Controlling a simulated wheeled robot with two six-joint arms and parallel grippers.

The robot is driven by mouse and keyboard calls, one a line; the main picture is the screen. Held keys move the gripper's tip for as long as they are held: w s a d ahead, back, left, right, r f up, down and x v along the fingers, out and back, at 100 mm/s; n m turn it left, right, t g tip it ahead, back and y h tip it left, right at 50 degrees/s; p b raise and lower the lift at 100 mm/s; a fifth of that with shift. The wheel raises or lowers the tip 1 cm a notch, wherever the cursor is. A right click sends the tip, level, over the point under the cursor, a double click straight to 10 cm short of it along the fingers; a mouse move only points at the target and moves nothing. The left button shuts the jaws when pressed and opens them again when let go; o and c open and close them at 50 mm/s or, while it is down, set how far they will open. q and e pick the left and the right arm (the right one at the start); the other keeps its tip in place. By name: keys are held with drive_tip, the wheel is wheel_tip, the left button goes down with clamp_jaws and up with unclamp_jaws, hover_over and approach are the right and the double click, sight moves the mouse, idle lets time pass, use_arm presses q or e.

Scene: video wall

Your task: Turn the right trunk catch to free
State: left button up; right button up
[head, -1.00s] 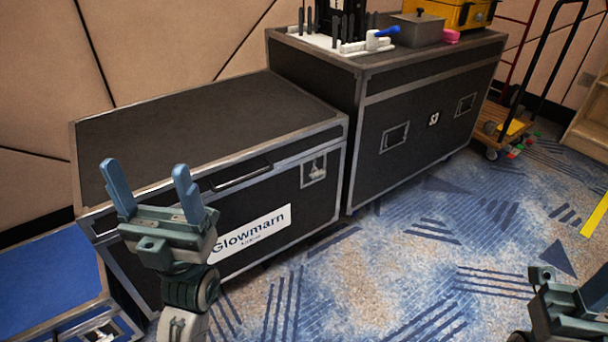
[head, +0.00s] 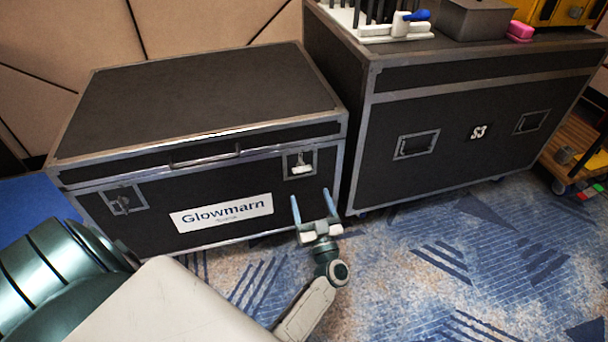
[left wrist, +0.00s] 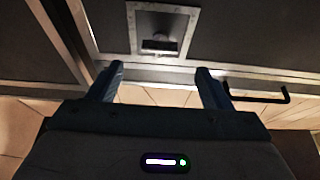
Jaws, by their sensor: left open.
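The black trunk with the Glowmarn label (head: 221,212) stands with its lid down. Its right catch (head: 300,166) is a small pale metal piece in a recessed square plate on the front, near the right edge. In the left wrist view the catch (left wrist: 160,44) shows in its plate just beyond the fingertips, with its wing lying crosswise. My left gripper (head: 311,195) is open and empty, fingers pointing at the trunk front, below the catch in the head view. It also shows in the left wrist view (left wrist: 158,69), apart from the catch. My right gripper is out of view.
The left catch (head: 122,203) and a lid handle (head: 205,158) are on the same front. A taller black case (head: 450,150) stands close on the right, with a grey box (head: 482,19) on top. Patterned carpet in front is clear.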

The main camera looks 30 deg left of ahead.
sight(302, 168)
use_arm(q)
drive_tip(key=b+x, duration=0.1)
drive_tip(key=x, duration=0.7)
drive_tip(key=shift+w+r, duration=0.1)
drive_tip(key=shift+r, duration=0.05)
drive_tip(key=c, duration=1)
